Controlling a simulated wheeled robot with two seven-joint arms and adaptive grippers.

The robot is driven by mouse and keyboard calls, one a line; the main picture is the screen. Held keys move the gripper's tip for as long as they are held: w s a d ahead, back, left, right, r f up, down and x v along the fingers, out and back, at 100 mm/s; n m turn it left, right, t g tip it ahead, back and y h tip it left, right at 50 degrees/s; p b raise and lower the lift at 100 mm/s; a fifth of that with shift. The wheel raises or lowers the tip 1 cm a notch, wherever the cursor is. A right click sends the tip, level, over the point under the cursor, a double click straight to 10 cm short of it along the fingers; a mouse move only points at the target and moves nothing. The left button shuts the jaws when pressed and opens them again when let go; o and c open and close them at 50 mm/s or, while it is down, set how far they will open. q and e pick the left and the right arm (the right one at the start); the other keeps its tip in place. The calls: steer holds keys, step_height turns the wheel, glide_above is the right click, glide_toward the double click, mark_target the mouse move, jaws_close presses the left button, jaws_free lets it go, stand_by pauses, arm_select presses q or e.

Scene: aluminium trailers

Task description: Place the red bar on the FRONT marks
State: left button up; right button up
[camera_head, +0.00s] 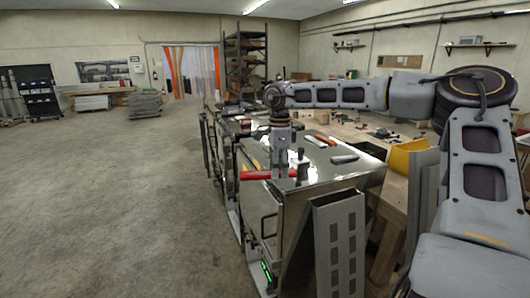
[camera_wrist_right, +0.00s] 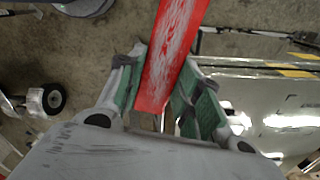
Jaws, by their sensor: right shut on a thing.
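The red bar (camera_head: 262,174) shows in the head view as a long bar at the near left edge of the shiny metal trailer top (camera_head: 318,172). My right gripper (camera_head: 281,172) is over that edge with its fingers pointing down, shut on the bar. In the right wrist view the bar (camera_wrist_right: 167,62) runs up between the two green-padded fingers of the gripper (camera_wrist_right: 159,95). Yellow-black striped marks (camera_wrist_right: 295,72) lie on the metal to the right of the bar in that view. My left gripper is in neither view.
On the trailer top lie an orange-handled tool (camera_head: 325,139), a grey tool (camera_head: 344,159) and a dark upright object (camera_head: 302,162). A yellow bin (camera_head: 406,157) stands on the workbench at right. The concrete floor at left is open.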

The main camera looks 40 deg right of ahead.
mark_target(269, 175)
steer(key=a+m, duration=0.2)
steer(key=m, duration=0.1)
steer(key=shift+f+m, duration=0.1)
steer(key=shift+m, duration=0.2)
steer(key=m, duration=0.2)
steer(key=a+m, duration=0.1)
steer(key=shift+m, duration=0.4)
steer(key=m, duration=0.4)
steer(key=shift+w+a, duration=0.1)
steer(key=shift+a, duration=0.2)
steer(key=shift+m, duration=0.9)
steer(key=shift+w+m, duration=0.1)
steer(key=shift+m, duration=0.2)
steer(key=shift+d, duration=0.1)
